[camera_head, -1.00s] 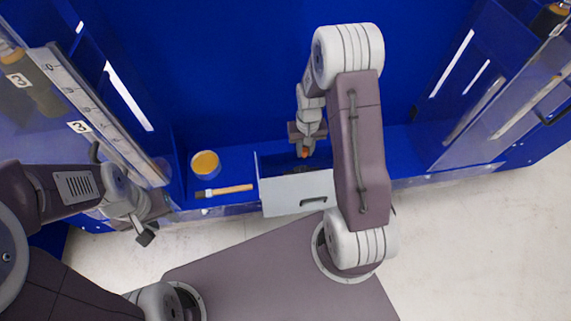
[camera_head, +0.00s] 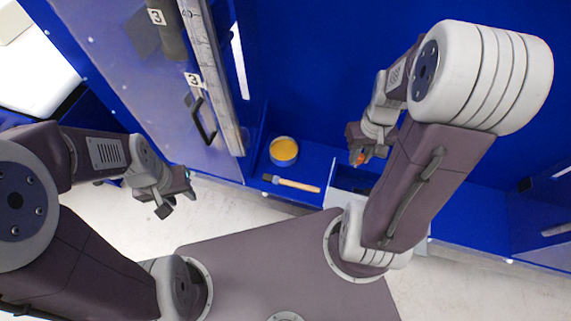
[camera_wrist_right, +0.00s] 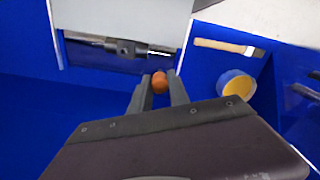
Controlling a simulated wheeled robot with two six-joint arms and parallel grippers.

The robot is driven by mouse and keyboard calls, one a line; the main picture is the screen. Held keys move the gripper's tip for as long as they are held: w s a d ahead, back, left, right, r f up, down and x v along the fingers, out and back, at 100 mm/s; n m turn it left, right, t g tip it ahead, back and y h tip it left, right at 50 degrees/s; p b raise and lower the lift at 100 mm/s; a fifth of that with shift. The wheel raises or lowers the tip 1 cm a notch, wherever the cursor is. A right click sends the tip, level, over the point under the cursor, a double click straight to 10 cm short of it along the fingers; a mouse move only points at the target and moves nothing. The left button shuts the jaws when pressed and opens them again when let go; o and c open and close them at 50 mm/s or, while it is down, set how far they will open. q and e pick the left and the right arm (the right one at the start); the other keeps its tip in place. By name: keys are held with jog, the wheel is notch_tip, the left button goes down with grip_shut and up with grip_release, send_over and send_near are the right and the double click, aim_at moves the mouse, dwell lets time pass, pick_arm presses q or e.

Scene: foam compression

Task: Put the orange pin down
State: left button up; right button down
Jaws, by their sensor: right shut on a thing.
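The orange pin (camera_head: 359,159) is between the fingertips of my right gripper (camera_head: 361,157), which is shut on it. In the right wrist view the orange pin (camera_wrist_right: 159,82) shows as a rounded end at the tips of the right gripper (camera_wrist_right: 160,88); the rest of it is hidden. The pin is held by the inner edge of the open drawer (camera_wrist_right: 125,18); contact cannot be told. In the head view the drawer is largely hidden by my right arm. My left gripper (camera_head: 176,197) is open and empty, over the floor to the left.
A bowl with yellow contents (camera_head: 284,151) and a wooden-handled brush (camera_head: 292,183) are on the blue shelf left of the drawer. A dark metallic object (camera_wrist_right: 130,48) lies inside the drawer. A clear door with a black handle (camera_head: 201,118) stands at the left.

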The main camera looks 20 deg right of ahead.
jog(key=shift+s+d, duration=0.1)
jog(key=shift+s, duration=0.05)
jog(key=w+a+f, duration=0.2)
jog(key=w+f, duration=0.1)
jog(key=w+a+f, duration=0.2)
jog(key=w+f, duration=0.1)
jog(key=f, duration=0.1)
jog(key=w+a+f, duration=0.2)
jog(key=w+f, duration=0.1)
jog(key=shift+w+a+f, duration=0.25)
jog(key=shift+w+f, duration=0.05)
jog(key=shift+f, duration=0.1)
jog(key=shift+w+f, duration=0.15)
jog(key=shift+f+b, duration=0.2)
jog(key=shift+b, duration=0.1)
jog(key=c, duration=1.3)
grip_release()
jog(key=shift+o, duration=0.2)
